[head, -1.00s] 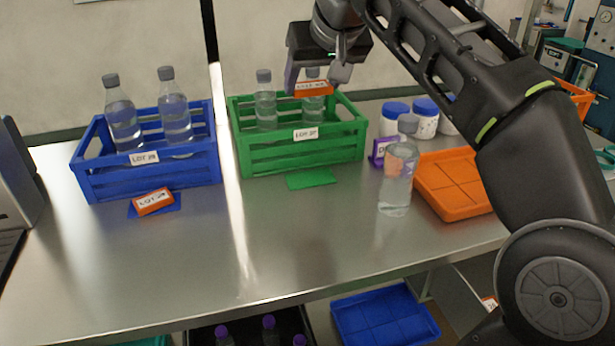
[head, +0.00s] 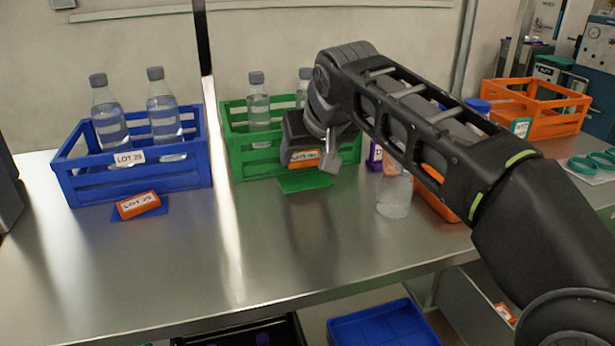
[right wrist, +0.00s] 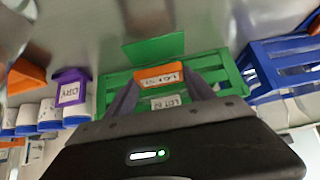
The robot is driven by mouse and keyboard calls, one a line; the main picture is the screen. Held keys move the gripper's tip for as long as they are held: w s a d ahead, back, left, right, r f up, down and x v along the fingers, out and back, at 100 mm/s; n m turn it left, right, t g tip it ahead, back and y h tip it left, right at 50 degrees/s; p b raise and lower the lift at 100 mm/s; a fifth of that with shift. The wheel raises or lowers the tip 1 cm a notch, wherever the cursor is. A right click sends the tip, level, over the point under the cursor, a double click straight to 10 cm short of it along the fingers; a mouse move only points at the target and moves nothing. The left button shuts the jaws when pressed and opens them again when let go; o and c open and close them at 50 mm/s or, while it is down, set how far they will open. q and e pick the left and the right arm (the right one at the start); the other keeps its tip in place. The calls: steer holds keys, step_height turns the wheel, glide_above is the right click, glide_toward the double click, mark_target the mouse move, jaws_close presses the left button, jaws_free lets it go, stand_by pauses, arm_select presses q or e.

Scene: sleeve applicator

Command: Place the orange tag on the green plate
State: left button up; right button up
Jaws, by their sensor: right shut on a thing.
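An orange tag (head: 304,158) with a white label is held between the fingers of my right gripper (head: 312,160), which is shut on it. The tag also shows in the right wrist view (right wrist: 158,75). The green plate (head: 305,181) lies flat on the bench in front of the green crate (head: 242,165). The held tag is just above and behind the plate in the head view, apart from it as far as I can tell. In the right wrist view the green plate (right wrist: 154,48) shows bare beyond the tag. My left gripper is out of view.
A blue crate (head: 75,183) with bottles stands at left, with another orange tag (head: 138,204) on a blue plate (head: 160,210) before it. A clear bottle (head: 394,198) stands right of the green plate, near a purple tag (head: 375,157). The bench front is clear.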

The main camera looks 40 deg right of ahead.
steer(key=shift+f+b, duration=0.75)
steer(key=shift+f, duration=1.1)
steer(key=shift+f, duration=0.15)
steer(key=o, duration=1.3)
steer(key=shift+s+r, duration=0.1)
steer(key=shift+r, duration=0.3)
steer(key=p+v, duration=0.2)
steer(key=v, duration=0.9)
steer(key=shift+s+a+r+p, duration=0.1)
steer(key=shift+s+a+p, duration=0.1)
steer(key=shift+p, duration=0.2)
